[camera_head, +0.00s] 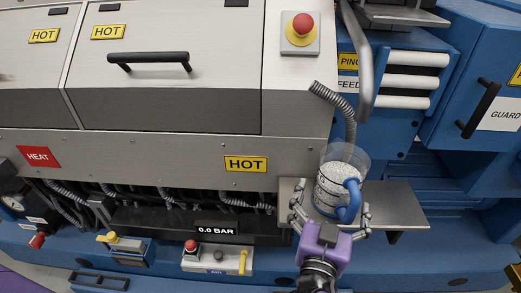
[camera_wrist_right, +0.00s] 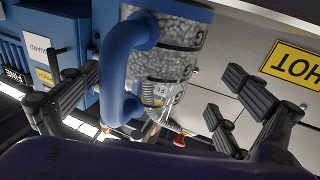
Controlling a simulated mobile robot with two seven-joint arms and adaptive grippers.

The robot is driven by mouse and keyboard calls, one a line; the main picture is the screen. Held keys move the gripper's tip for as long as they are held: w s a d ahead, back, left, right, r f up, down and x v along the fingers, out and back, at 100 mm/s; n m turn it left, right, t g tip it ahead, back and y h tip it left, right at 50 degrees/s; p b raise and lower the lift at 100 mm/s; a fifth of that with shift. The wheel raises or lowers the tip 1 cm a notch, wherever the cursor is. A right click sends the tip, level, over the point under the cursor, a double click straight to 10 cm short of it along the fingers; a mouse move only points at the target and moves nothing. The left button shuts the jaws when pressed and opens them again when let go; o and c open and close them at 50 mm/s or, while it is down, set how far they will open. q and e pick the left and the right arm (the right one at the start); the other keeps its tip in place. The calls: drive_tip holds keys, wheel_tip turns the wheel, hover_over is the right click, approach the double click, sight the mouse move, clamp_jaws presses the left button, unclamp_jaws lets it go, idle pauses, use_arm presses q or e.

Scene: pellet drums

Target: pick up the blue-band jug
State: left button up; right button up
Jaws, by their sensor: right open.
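The jug (camera_head: 332,183) is clear, holds whitish pellets, has dark markings and a blue handle (camera_head: 350,200), and stands upright on a small metal shelf. In the right wrist view, which is upside down, the jug (camera_wrist_right: 172,62) shows a blue band (camera_wrist_right: 190,10) near its base, and the handle faces the camera. My right gripper (camera_head: 331,214) is open. Its fingers sit on either side of the jug's lower part and handle, and the wrist view shows gaps between both fingers (camera_wrist_right: 158,98) and the jug. My left gripper is not in view.
The metal shelf (camera_head: 400,208) has free room right of the jug. A flexible metal hose (camera_head: 335,100) hangs just above and behind the jug. A machine with HOT labels (camera_head: 245,163) fills the left. A blue guard door (camera_head: 485,90) is at right.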

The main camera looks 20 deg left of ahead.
sight(336, 196)
drive_tip(key=w, duration=0.2)
drive_tip(key=w+p, duration=0.1)
drive_tip(key=w, duration=0.1)
drive_tip(key=shift+d+f, duration=0.15)
drive_tip(key=shift+d, duration=0.15)
drive_tip(key=shift+w+f, duration=0.2)
drive_tip(key=shift+w, duration=0.3)
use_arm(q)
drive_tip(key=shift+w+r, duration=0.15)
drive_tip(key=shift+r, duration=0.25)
use_arm(e)
drive_tip(key=shift+r, duration=0.1)
drive_tip(key=c, duration=2.1)
